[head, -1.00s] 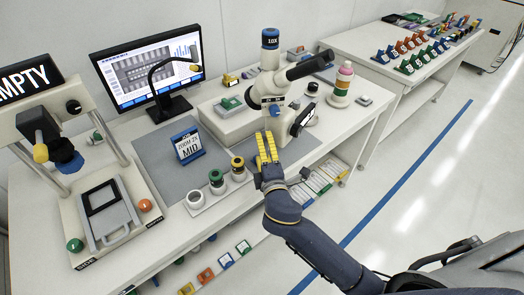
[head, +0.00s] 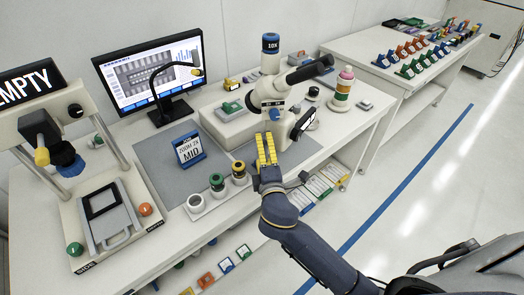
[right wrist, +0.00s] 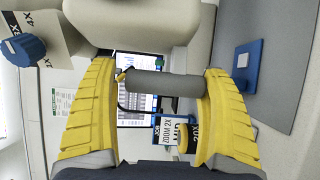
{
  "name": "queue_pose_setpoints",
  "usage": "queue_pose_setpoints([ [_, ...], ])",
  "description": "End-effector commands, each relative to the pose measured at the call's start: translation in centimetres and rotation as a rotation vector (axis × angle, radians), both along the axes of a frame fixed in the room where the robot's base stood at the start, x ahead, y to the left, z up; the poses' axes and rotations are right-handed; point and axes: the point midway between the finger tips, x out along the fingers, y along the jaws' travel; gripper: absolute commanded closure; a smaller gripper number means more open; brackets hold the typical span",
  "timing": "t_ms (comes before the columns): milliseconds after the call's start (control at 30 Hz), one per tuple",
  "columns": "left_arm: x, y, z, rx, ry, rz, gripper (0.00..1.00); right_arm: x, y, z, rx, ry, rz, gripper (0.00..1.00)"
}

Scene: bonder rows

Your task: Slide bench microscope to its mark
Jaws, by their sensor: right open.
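The bench microscope (head: 276,98) is cream with a black eyepiece and a blue 10X cap. It stands upright on the white bench, right of the monitor. My right gripper (head: 266,150) has yellow fingers and is at the near side of the microscope, low on its body. In the right wrist view the right gripper (right wrist: 160,115) is open, with a grey cylinder (right wrist: 165,86) showing across the gap. I cannot tell whether the fingers touch it. Cream microscope parts fill the top of that view. The microscope's mark cannot be made out for certain. My left gripper is not in view.
A ZOOM 2X MID card (head: 188,150) stands on the grey mat (head: 160,150). Several small pots (head: 217,183) line the front edge, left of my gripper. A monitor (head: 150,72) stands behind. A banded bottle (head: 342,90) is close right of the microscope.

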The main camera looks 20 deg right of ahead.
Motion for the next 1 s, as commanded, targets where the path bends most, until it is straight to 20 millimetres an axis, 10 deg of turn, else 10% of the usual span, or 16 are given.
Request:
queue_pose_setpoints([
  [600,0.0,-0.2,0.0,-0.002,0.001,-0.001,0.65,-9.2,1.6,-0.7,0.003,0.015,0.006,0.01],
  [1000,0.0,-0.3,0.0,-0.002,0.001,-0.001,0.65,-11.6,2.0,-0.6,0.003,0.013,0.007,0.01],
])
